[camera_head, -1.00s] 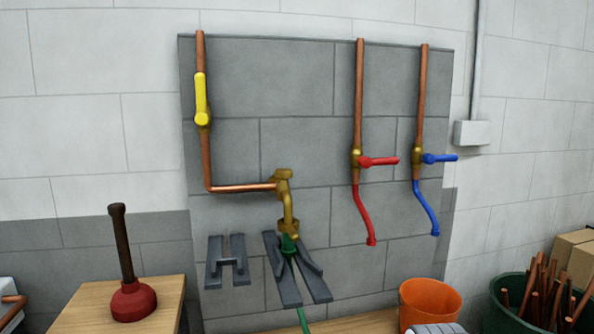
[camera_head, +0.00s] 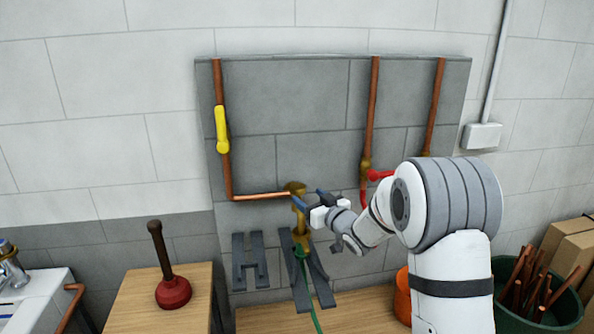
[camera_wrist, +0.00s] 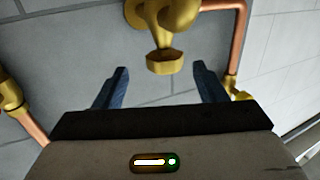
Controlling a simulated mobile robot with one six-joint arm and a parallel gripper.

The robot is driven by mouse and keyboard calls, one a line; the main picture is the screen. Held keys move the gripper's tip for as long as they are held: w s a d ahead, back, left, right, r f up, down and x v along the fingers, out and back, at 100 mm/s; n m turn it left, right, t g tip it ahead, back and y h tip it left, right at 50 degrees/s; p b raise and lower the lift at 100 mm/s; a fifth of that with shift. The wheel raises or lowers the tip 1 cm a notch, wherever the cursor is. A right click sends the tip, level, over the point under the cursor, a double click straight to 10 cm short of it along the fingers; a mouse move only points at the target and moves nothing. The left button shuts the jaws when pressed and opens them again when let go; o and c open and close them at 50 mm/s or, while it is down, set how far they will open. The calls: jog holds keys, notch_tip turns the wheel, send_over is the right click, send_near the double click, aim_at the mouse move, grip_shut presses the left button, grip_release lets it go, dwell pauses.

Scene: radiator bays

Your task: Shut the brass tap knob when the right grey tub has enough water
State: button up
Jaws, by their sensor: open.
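The brass tap (camera_head: 300,215) is fixed to the grey wall panel at the end of a copper pipe. Its brass knob (camera_head: 295,187) is at the top, and the knob also shows in the wrist view (camera_wrist: 165,62). My gripper (camera_head: 309,197) is at the tap, to the right of the knob in the head view. In the wrist view my gripper (camera_wrist: 163,82) has its two blue fingers apart and nothing between them, with the knob just beyond the fingertips. I see no contact. No grey tub and no water show in either view.
A yellow-handled valve (camera_head: 222,130) and a red-handled valve (camera_head: 367,172) flank the tap. A plunger (camera_head: 173,292), an orange bucket (camera_head: 402,297) and a green tub of copper pipes (camera_head: 505,318) stand lower.

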aim_at(295, 187)
jog(key=shift+w+a+r, duration=0.15)
jog(key=shift+a+r, duration=0.1)
jog(key=shift+a, duration=0.1)
jog(key=p+x, duration=0.2)
jog(key=x, duration=0.5)
jog(key=shift+w+a, duration=0.15)
jog(key=shift+a, duration=0.1)
jog(key=shift+c, duration=0.5)
jog(key=c, duration=0.9)
